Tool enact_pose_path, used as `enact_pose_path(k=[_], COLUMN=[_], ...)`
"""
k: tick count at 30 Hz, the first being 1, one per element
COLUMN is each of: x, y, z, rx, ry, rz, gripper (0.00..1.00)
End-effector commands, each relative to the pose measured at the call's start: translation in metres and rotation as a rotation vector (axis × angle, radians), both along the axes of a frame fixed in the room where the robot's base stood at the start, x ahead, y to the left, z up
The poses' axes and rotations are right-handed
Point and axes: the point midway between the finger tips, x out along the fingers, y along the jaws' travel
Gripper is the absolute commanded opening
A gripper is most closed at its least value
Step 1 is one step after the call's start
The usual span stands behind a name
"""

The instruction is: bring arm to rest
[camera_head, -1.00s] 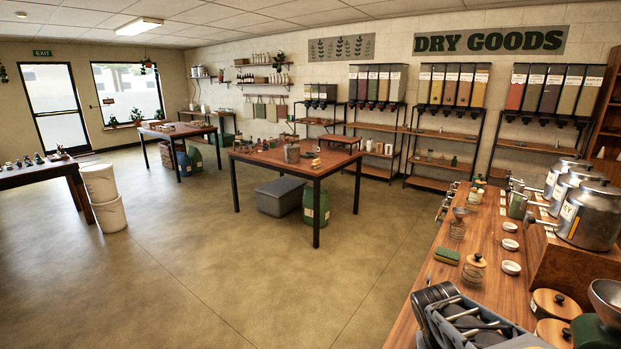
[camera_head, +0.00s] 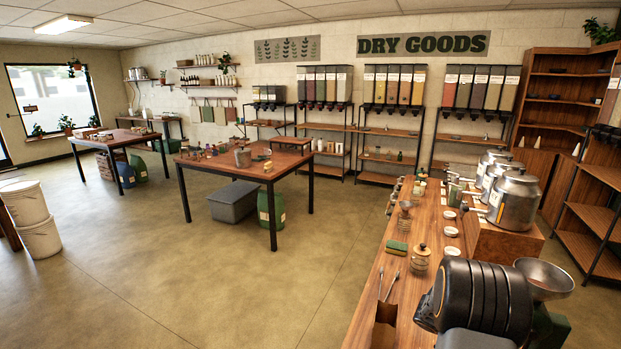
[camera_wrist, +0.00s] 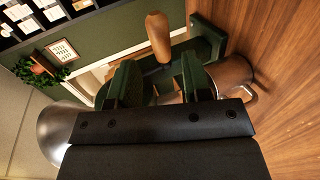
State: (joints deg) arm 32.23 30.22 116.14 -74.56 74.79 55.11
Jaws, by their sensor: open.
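My gripper (camera_wrist: 158,82) shows in the wrist view with its two dark green fingers apart. A wooden handle (camera_wrist: 158,36) shows just beyond the gap between them, and I cannot tell whether it touches either finger. A metal cup (camera_wrist: 232,76) is beside the right finger. A metal funnel-like bowl (camera_wrist: 58,130) is at the left, partly hidden by the gripper body. In the head view my arm is folded low at the right, over the counter (camera_head: 372,290), and its fingers cannot be made out there.
Large metal canisters (camera_head: 515,200) stand on the counter's right side. A metal funnel (camera_head: 545,278) is close behind my arm. A wooden holder with metal tools (camera_head: 385,318) and a corked jar (camera_head: 420,262) are to its left.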

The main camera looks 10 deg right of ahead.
Motion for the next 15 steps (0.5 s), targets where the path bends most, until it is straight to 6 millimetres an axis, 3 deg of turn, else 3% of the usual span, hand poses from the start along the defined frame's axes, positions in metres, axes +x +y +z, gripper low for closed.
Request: enact_pose_path(k=[6, 15], x=[-0.015, -0.025], y=[-0.019, -0.033], z=[-0.014, -0.018], rx=[0.000, 0.002], ry=[-0.002, -0.001], rz=[-0.002, 0.000], gripper=[0.45, 0.45])
